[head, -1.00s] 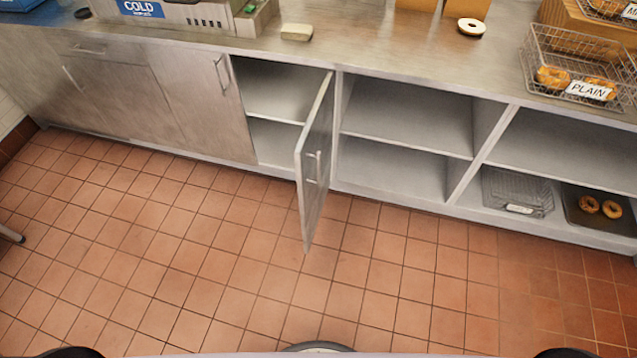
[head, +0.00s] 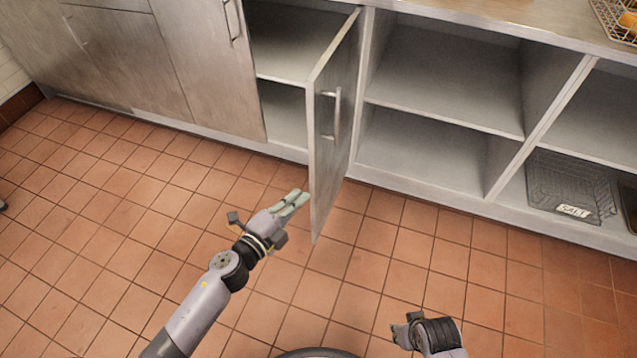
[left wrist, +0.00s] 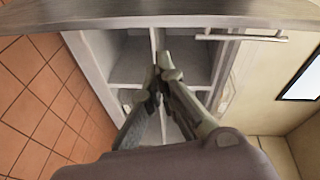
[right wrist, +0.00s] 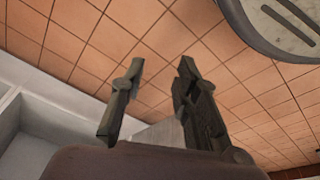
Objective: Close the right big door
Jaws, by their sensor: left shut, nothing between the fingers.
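The right big door (head: 325,150) is a grey metal panel standing wide open, swung out from the cabinet. Its bar handle (head: 337,115) is on the face turned right in the head view. My left gripper (head: 300,197) is shut and empty, its fingertips beside the door's lower free edge on the left; I cannot tell whether they touch. Its closed fingers also show in the left wrist view (left wrist: 162,65). My right gripper (head: 403,328) is low in the head view, well away from the door. Its fingers stand apart and empty in the right wrist view (right wrist: 158,75).
The opened cabinet bay (head: 285,60) has a shelf. Closed doors (head: 200,60) lie to its left. Open shelves (head: 450,80) lie to the right, with a wire basket labelled SALT (head: 575,185). The tiled floor (head: 200,200) before the cabinets is clear.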

